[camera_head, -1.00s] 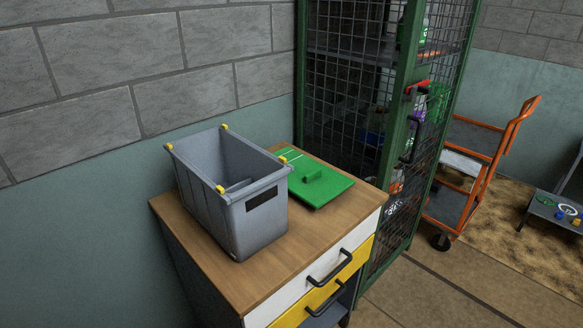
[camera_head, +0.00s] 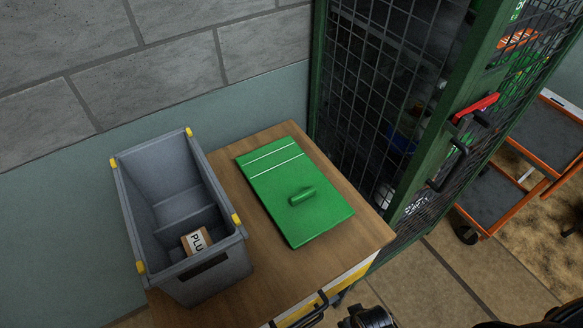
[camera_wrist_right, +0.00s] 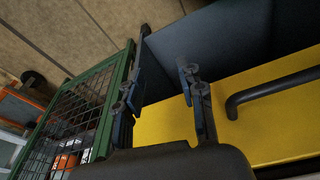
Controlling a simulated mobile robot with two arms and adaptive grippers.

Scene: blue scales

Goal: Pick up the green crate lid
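The green crate lid (camera_head: 277,218) lies flat on the wooden cabinet top, with a small raised green handle (camera_head: 302,196) and white lines across its far end. It lies to the right of the open grey crate (camera_head: 207,284) and apart from it. My right gripper (camera_wrist_right: 158,92) shows in the right wrist view with its two fingers spread and nothing between them. It is by the cabinet's yellow drawer front (camera_wrist_right: 165,122), away from the lid. Dark parts at the bottom edge of the head view seem to be mine. My left gripper is not in view.
The grey crate has yellow corners and holds a small box marked PLU (camera_head: 197,241). A green mesh cage (camera_head: 385,95) with a red-and-black door handle stands right behind the cabinet (camera_head: 262,262). A black drawer handle (camera_wrist_right: 270,90) sticks out. An orange cart (camera_head: 500,195) stands at right.

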